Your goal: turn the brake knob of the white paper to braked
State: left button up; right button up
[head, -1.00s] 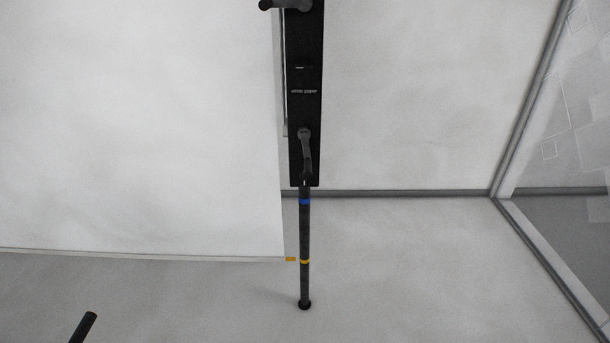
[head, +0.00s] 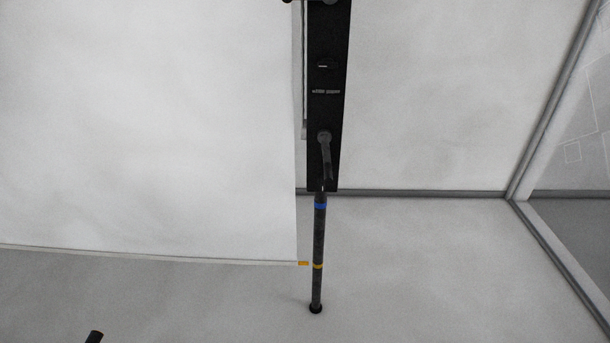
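The white paper (head: 150,120) is a large sheet hanging on the left in the head view. Beside its right edge is a tall black panel (head: 327,110) with a small label that seems to read "white paper". A dark crank handle (head: 326,150) sticks out of the panel's lower part and hangs down. Above the label is a small dark oval part with a light mark (head: 324,66). Another dark handle (head: 288,1) is almost wholly cut off by the top edge. Which part is the brake knob is not clear. Neither gripper is in view.
A dark rod (head: 319,240) with blue and yellow bands hangs below the crank. An orange tab (head: 303,263) marks the sheet's lower right corner. A grey frame (head: 548,115) stands on the right. A dark, unclear tip (head: 95,337) shows at the bottom left.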

aim_at(320, 180)
jog(key=i+l+u, duration=0.2)
jog(key=i, duration=0.3)
jog(key=i+l+u, duration=0.25)
jog(key=i, duration=0.25)
